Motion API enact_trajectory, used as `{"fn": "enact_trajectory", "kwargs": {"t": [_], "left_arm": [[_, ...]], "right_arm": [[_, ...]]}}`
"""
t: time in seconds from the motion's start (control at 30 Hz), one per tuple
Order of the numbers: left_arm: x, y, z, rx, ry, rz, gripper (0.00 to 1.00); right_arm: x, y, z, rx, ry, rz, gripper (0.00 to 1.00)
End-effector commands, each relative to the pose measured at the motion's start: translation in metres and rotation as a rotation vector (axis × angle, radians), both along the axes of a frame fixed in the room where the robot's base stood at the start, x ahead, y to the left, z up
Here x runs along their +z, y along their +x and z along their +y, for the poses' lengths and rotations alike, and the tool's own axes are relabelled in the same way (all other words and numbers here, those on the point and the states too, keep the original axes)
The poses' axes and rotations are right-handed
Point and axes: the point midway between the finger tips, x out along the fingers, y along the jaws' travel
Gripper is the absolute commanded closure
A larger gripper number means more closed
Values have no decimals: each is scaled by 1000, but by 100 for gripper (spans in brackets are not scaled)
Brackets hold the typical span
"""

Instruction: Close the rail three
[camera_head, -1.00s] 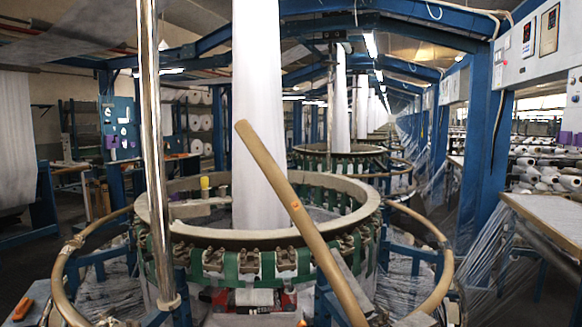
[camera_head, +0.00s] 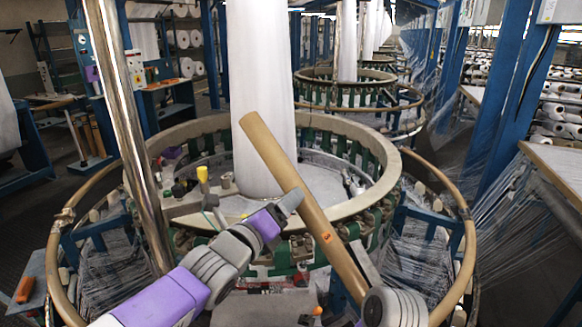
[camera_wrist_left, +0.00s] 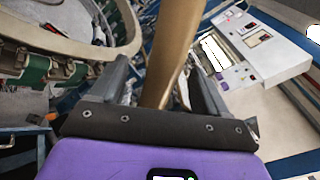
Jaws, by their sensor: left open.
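The rail (camera_head: 292,187) is a tan wooden bar with a small orange mark. It leans up to the left from the front of the circular loom (camera_head: 378,190), apart from the curved outer rails. My left gripper (camera_head: 291,201) reaches in from the left, beside the middle of the rail. In the left wrist view the gripper (camera_wrist_left: 158,82) is open with the rail (camera_wrist_left: 168,50) between its fingers; I cannot tell whether they touch. Grey and purple parts at the bottom right of the head view look like my right arm; its gripper does not show.
Curved tan outer rails (camera_head: 466,255) run round the loom at both sides. A shiny metal pole (camera_head: 125,125) stands at the left, and a white fabric column (camera_head: 262,95) rises from the middle. A white control panel (camera_wrist_left: 258,45) shows in the wrist view.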

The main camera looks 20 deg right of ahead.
Motion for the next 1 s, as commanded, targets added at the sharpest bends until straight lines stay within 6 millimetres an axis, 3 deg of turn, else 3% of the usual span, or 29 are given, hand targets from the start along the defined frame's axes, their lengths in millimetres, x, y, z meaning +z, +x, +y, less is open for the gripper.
{"fn": "enact_trajectory", "kwargs": {"t": [0.07,0.6,1.0], "left_arm": [[15,-4,-3,-8,19,-45,24],[10,45,-48,-5,17,-34,24],[9,51,-54,-5,15,-34,24]], "right_arm": [[4,0,0,0,0,1,57],[29,0,0,0,0,1,57],[31,0,0,0,0,1,57]]}}
